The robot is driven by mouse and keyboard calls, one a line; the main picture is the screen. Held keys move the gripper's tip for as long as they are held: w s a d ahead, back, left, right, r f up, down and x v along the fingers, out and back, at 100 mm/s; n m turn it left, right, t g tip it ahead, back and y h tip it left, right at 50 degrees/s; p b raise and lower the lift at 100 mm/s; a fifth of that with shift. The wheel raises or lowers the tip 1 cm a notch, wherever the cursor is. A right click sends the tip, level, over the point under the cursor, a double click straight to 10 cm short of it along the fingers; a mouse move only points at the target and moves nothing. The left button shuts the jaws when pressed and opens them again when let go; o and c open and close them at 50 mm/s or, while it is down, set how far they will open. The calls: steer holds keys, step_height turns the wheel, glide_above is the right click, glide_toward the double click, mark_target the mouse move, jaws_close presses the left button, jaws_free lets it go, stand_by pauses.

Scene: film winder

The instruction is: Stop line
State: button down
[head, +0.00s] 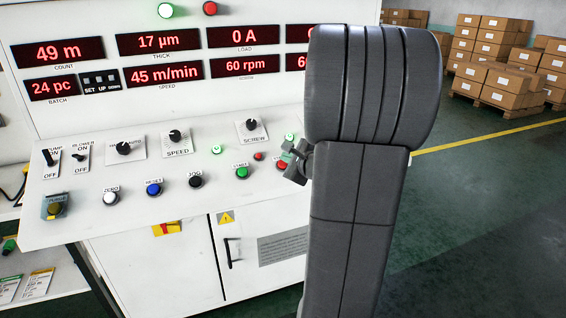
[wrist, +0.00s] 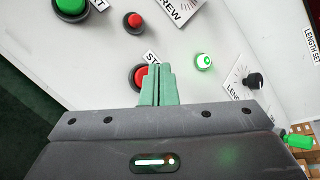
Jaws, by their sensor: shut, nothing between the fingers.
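The red stop button (wrist: 140,76) shows in the wrist view, just left of and partly behind my gripper's fingertips; its label is cut off to "ST". My gripper (wrist: 158,84) is shut and empty, its green fingers together over the button's right side. I cannot tell whether the fingertips touch it. In the head view my gripper (head: 298,152) is at the panel's right part, and my arm hides much of that area. The stop button (head: 282,167) shows only in part there, just below the gripper.
The green start button (head: 241,172) is left of the stop button, with a small red button (head: 258,156) above. A green lamp (head: 216,149) is lit. Displays read 49 m, 45 m/min, 60 rpm and 0 A load (head: 243,37). A length knob (wrist: 254,81) is right of my fingers.

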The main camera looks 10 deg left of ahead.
steer(key=shift+s+d+r+p, duration=0.2)
steer(key=shift+s+r+p, duration=0.1)
steer(key=shift+r+p, duration=0.35)
steer(key=shift+s+d+r+p, duration=0.2)
steer(key=shift+s+r+p, duration=0.2)
steer(key=shift+r, duration=0.4)
steer(key=shift+s+d+r+p, duration=0.25)
steer(key=shift+r+p, duration=0.3)
steer(key=shift+r, duration=0.2)
steer(key=shift+r, duration=0.1)
